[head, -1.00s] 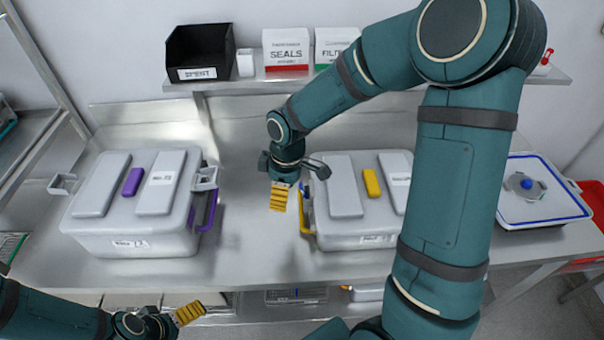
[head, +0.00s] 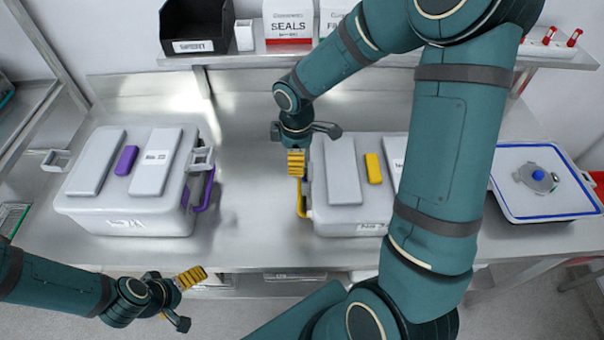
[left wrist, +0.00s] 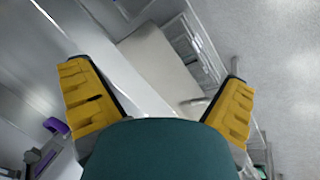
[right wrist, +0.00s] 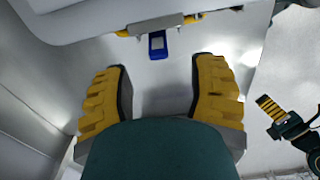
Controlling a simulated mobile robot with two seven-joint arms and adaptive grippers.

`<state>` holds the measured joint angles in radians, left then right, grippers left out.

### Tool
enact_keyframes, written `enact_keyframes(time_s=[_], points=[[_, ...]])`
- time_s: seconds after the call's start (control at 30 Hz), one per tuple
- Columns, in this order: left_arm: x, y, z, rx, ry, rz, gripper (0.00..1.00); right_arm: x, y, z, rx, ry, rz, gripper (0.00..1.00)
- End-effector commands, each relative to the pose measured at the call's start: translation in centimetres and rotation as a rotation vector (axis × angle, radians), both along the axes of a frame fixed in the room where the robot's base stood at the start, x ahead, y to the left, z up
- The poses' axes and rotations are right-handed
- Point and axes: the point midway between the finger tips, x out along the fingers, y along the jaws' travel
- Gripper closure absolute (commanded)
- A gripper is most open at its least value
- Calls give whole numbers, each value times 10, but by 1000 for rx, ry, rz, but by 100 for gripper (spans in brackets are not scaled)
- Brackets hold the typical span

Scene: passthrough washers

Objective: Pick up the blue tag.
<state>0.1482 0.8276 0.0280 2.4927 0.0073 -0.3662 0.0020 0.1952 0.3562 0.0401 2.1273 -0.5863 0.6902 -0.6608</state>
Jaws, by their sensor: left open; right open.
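The blue tag (right wrist: 157,44) shows in the right wrist view, small and blue with a pale patch, just below a yellow handle (right wrist: 160,25) on the side of a grey case (head: 341,185). I cannot tell whether it hangs or rests on the bench. In the head view I cannot make the tag out. My right gripper (head: 297,165) is open and empty at the left side of that case; the tag appears between its fingers, beyond the tips. My left gripper (head: 184,298) is open and empty, in front of the bench's front edge.
Another grey case (head: 128,205) with purple latches stands left on the steel bench (head: 255,220); bare bench lies between the cases. A shelf at the back holds a black bin (head: 195,28) and white boxes (head: 290,20). A blue-rimmed tray (head: 545,205) is at right.

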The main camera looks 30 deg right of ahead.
Motion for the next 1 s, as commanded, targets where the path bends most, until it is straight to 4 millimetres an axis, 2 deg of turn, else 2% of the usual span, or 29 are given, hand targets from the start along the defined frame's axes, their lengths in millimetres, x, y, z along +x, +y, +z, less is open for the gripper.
enact_keyframes(time_s=[0.17, 0.5, 0.8, 0.83, 1.0], points=[[0, 0, -1, 1, 0, 0, 0, 0, 0, -11, 1, 1, 0, 43], [0, 0, -5, 1, 0, 0, 0, -2, -4, -54, 1, 1, 1, 43], [0, 0, -5, 1, 0, 0, 0, -2, -4, -59, 0, -1, 0, 43], [0, 0, -5, 1, 0, 0, 0, -2, -4, -59, 0, -1, 0, 40], [0, 0, -5, 1, 0, 0, 0, -2, -4, -59, 0, -1, 0, 87]])
